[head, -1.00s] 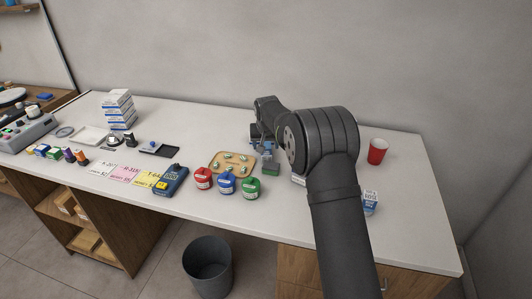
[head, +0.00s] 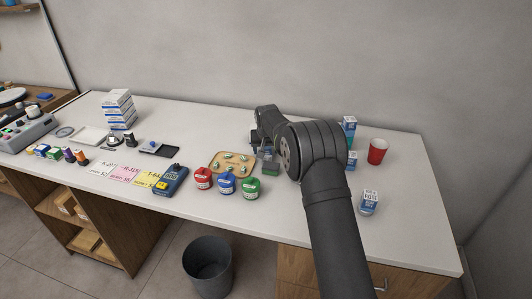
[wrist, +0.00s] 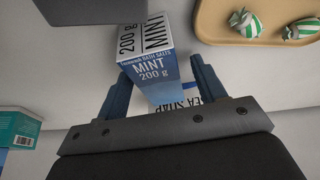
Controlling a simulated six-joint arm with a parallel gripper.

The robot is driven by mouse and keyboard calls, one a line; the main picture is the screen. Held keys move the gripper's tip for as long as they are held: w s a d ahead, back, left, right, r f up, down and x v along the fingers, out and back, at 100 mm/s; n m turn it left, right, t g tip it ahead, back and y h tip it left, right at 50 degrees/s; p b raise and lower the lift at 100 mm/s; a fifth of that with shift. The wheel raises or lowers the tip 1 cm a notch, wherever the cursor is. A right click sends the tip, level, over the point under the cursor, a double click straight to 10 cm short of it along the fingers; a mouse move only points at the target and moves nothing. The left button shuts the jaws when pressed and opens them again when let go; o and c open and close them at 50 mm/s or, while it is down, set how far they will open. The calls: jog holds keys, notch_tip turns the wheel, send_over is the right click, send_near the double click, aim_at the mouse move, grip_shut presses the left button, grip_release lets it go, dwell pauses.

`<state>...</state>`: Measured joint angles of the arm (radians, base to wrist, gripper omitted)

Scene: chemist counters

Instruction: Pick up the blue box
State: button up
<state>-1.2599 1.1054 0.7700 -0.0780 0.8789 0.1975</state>
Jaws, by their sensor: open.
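A blue and white box labelled bath salts, MINT 200 g (wrist: 155,72), shows in the wrist view between the two fingers of my gripper (wrist: 158,85). The fingers are apart, one on each side of it; I cannot tell whether either touches it. Part of a white label with dark letters shows behind the box, low between the fingers. In the head view my gripper (head: 266,160) is low over the counter, right of the wooden tray, and my arm hides most of it and the box.
A wooden tray (head: 217,157) with striped sweets lies close to the left of my gripper. Red, blue and green containers (head: 227,183) stand along the front. A teal box (head: 349,124) is partly behind my arm, and a red cup (head: 377,152) stands right. The counter's far right is clear.

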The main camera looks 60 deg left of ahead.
jog(key=shift+f, duration=0.1)
dwell(0.3)
jog(key=c, duration=1.3)
